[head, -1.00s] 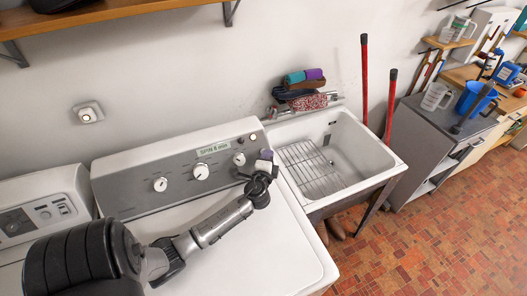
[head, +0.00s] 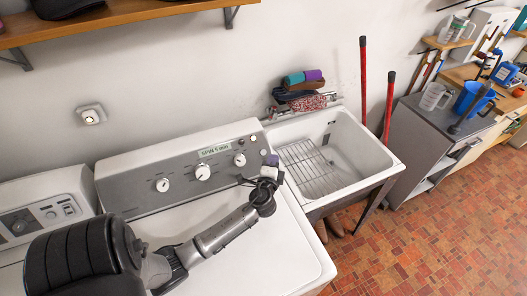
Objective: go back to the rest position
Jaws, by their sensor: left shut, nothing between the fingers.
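My left arm reaches in from the lower left over the white washer top. My left gripper (head: 268,170) is at the washer's right back corner, beside the left edge of the utility tub (head: 386,168). It is small in this view, and its fingers are shut with nothing seen between them. My right gripper is not in view.
The washer (head: 255,255) with its dial panel (head: 165,182) lies under my left arm. A wire rack (head: 308,168) sits in the tub. Folded cloths (head: 303,90) lie on the tub's back ledge. Tiled floor (head: 430,235) is clear at right.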

